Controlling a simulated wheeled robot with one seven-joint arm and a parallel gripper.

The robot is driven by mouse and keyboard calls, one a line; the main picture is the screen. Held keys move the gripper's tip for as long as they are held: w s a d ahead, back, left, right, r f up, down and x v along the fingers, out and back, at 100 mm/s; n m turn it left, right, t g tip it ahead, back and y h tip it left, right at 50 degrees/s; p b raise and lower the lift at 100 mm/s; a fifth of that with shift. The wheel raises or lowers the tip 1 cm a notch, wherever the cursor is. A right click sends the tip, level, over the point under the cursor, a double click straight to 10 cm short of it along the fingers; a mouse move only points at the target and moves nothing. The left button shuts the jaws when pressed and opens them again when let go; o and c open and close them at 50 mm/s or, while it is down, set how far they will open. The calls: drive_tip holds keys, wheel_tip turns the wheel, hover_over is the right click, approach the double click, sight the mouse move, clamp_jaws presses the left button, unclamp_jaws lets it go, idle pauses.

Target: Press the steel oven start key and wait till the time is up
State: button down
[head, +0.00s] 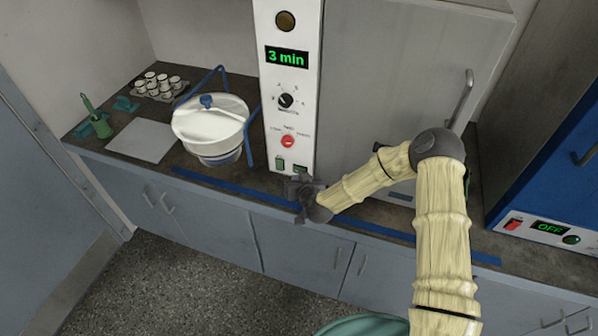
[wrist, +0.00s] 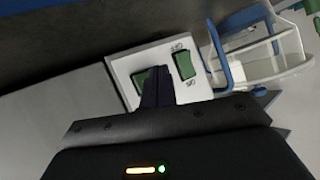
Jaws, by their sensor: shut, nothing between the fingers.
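The steel oven (head: 395,90) stands at the back of the counter, its door closed. Its white control panel (head: 268,100) has a lit display (head: 286,57) reading "3 min", a black dial (head: 286,101) and a red knob (head: 288,141). Two green keys sit low on the panel: the left key (head: 280,163) and the right key (head: 300,169). In the wrist view the left key (wrist: 185,65) is clear. The fingers partly cover the right key (wrist: 139,82). My gripper (head: 303,188) is shut and empty, close in front of the right key; I cannot tell if it touches.
A white bowl in a blue frame (head: 212,125) stands left of the panel. A blue oven (head: 550,140) showing "OFF" is at the right. Blue tape (head: 230,188) runs along the counter.

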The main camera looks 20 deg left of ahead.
drive_tip(key=shift+w, duration=0.15)
idle(0.4)
drive_tip(key=shift+w, duration=0.25)
drive_tip(key=shift+w+b, duration=0.3)
drive_tip(key=shift+w, duration=0.25)
idle(0.8)
drive_tip(key=shift+s, duration=0.95)
drive_tip(key=shift+s+a, duration=0.2)
drive_tip(key=shift+s, duration=2.3)
